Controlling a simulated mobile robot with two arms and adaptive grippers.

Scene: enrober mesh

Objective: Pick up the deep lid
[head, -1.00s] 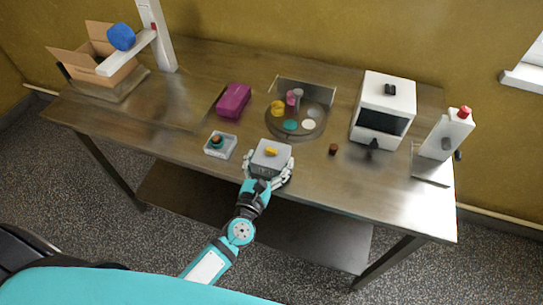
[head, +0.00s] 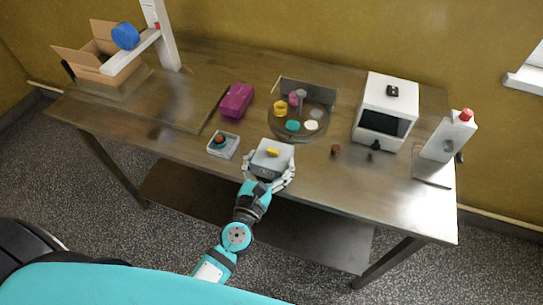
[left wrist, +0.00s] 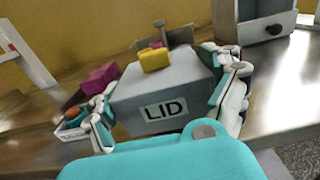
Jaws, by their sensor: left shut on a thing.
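The deep lid (head: 270,160) is a grey box-like cover with a yellow handle (head: 272,152) on top. In the left wrist view its front (left wrist: 165,108) carries a label reading "LID". My left gripper (head: 269,172) is shut on the lid, with a finger on each side of it, at the front edge of the table. Whether the lid's underside touches the table is hidden. My right gripper is not in view.
A small open tray (head: 223,146) with a brown and teal item stands left of the lid. Behind are a magenta box (head: 237,101) and a round turntable (head: 302,122) with several coloured pieces. A small brown piece (head: 335,150) and a white machine (head: 386,108) stand to the right.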

